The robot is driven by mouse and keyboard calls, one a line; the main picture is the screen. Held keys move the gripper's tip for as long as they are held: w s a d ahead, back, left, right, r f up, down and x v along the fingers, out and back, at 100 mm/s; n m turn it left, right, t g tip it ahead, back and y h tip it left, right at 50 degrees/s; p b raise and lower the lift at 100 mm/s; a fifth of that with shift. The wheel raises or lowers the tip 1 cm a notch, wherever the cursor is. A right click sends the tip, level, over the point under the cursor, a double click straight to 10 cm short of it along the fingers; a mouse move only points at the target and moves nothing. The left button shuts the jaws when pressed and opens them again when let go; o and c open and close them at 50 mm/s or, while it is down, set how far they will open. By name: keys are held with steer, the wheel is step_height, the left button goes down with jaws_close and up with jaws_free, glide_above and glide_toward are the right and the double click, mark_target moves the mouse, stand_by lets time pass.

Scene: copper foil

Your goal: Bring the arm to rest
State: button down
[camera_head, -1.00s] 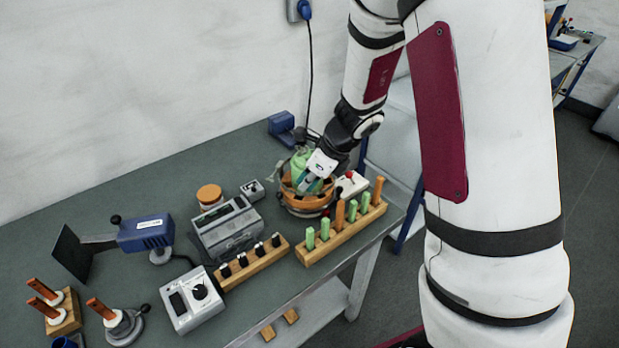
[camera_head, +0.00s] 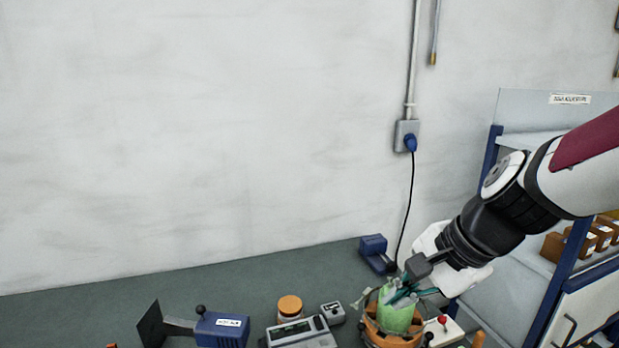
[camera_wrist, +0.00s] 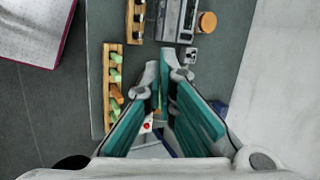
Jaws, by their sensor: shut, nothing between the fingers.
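My gripper (camera_head: 398,293) is at the right end of the bench in the head view, with its teal-padded fingers pointing down and left. They overlap a green rounded piece (camera_head: 396,318) in an orange round holder (camera_head: 392,340); I cannot tell if they touch it. In the wrist view my gripper (camera_wrist: 162,80) has its fingers drawn together with nothing between them. The holder and green piece are largely hidden there. My arm reaches in from the right edge of the head view.
The bench (camera_head: 240,284) holds a blue tool (camera_head: 222,328), a grey device (camera_head: 300,334) and an orange-lidded jar (camera_head: 290,307). A wooden rack of green and orange sticks (camera_wrist: 110,100) is left in the wrist view. A blue-framed shelf (camera_head: 548,280) stands right; wall behind.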

steer(key=s+d+r+n+h, duration=0.2)
steer(key=s+r+n, duration=0.1)
steer(key=s+n, duration=0.3)
steer(key=s+d+r+n+t+h, duration=0.1)
steer(key=s+d+r+n+h, duration=0.1)
steer(key=s+r+n, duration=0.2)
steer(key=s+n, duration=0.2)
steer(key=s, duration=0.1)
steer(key=shift+s+d+t, duration=0.15)
steer(key=shift+d+t, duration=0.1)
steer(key=shift+t, duration=0.05)
stand_by(0.7)
